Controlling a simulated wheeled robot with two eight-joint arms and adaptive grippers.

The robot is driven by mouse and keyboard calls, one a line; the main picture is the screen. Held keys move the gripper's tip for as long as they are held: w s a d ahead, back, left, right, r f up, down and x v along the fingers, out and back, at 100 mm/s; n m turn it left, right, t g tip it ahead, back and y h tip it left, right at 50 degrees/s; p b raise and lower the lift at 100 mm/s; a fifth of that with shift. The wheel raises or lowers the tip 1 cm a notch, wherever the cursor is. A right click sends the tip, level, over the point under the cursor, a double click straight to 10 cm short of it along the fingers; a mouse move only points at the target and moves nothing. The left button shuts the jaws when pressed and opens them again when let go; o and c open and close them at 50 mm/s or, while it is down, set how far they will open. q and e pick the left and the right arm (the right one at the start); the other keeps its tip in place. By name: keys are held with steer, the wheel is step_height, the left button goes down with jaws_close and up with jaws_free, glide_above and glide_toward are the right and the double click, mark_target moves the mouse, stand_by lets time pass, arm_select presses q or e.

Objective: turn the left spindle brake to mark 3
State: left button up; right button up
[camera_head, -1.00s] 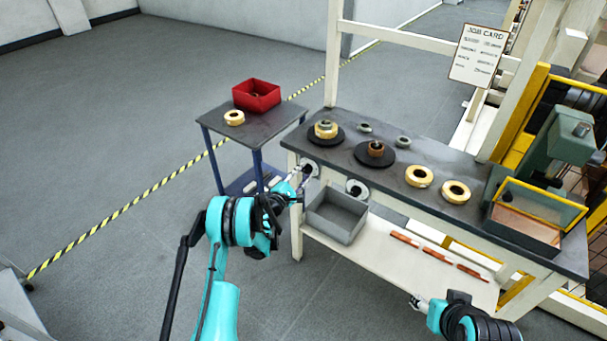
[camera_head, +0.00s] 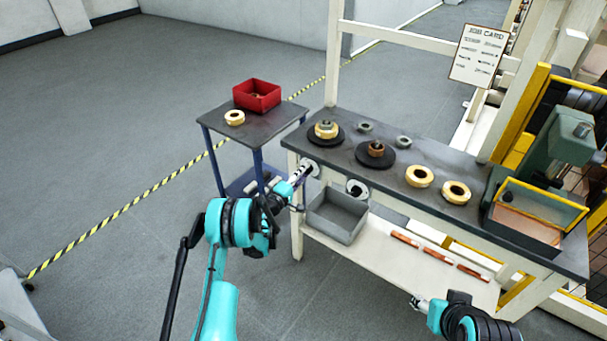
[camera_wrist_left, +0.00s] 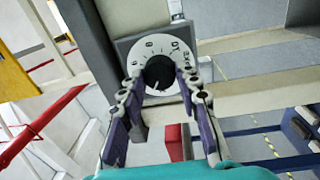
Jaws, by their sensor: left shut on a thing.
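The left spindle brake is a black knob (camera_wrist_left: 160,72) on a white round dial with dark marks, set in the bench's front edge. In the head view its dial (camera_head: 314,168) is partly covered by my gripper. My left gripper (camera_head: 304,174) is at the knob; in the left wrist view its two fingers (camera_wrist_left: 161,82) are on either side of the knob, shut on it. A white pointer line shows at the knob's lower left; the dial figures are too blurred to read surely. The right brake dial (camera_head: 357,189) is free. My right gripper (camera_head: 419,304) is apart, low before the shelf.
The bench top (camera_head: 400,160) carries two dark spindle discs, brass-coloured rings and small grey parts. A grey bin (camera_head: 337,216) sits below the dials, close to my left gripper. A side table (camera_head: 265,125) holds a red bin (camera_head: 257,95) and a ring. A job card (camera_head: 478,55) hangs behind.

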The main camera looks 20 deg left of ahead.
stand_by(0.4)
arm_select(q)
steer(key=o, duration=1.2)
steer(key=v, duration=0.7)
steer(key=shift+s, duration=0.25)
